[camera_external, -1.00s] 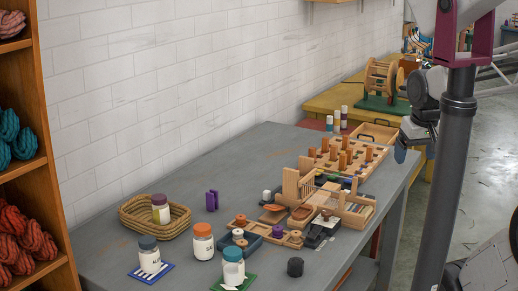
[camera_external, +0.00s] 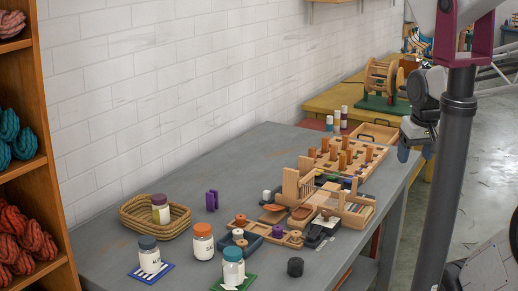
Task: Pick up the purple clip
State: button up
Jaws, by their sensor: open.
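The purple clip (camera_external: 212,200) stands upright on the grey table (camera_external: 210,165), to the right of the wicker basket and left of the wooden trays. Nothing touches it. My gripper (camera_external: 403,153) hangs at the right, by the table's right edge, far from the clip. It is open and small in this view, and nothing shows between its fingers.
A wicker basket (camera_external: 176,230) holds a jar (camera_external: 160,208). An orange-lidded jar (camera_external: 202,242), a white jar (camera_external: 149,256) and a teal jar (camera_external: 233,268) stand in front. Wooden trays (camera_external: 330,205) and a peg board (camera_external: 347,155) fill the right side. The table behind the clip is clear.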

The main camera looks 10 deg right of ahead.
jog(key=w+a+f+m+y, duration=0.2)
jog(key=w+a+m+y, duration=0.45)
jog(key=w+a, duration=1)
jog(key=m+t+y, duration=0.4)
jog(key=m+y, duration=0.1)
jog(key=m, duration=0.7)
send_over(212, 201)
jog(key=s+d, duration=0.8)
jog(key=d, duration=0.1)
notch_tip(212, 201, down, 13)
jog(key=w+a+f+m+t, duration=0.1)
jog(key=w+f+m, duration=0.1)
jog(key=f, duration=0.2)
jog(key=w+a+f+m+h, duration=0.1)
jog(key=a+f+m, duration=0.1)
jog(key=f+m, duration=0.1)
jog(key=w+a+f+m+t, duration=0.1)
jog(key=w+f+m, duration=0.1)
jog(key=f, duration=0.3)
jog(key=shift+w+a+f+t, duration=0.1)
jog(key=shift+w+a+t, duration=0.15)
jog(key=shift+w+t, duration=0.1)
jog(key=shift+w+a+f+m+h, duration=0.15)
jog(key=shift+f+m+h, duration=0.1)
jog(key=shift+f+m, duration=0.25)
jog(key=shift+x, duration=1.3)
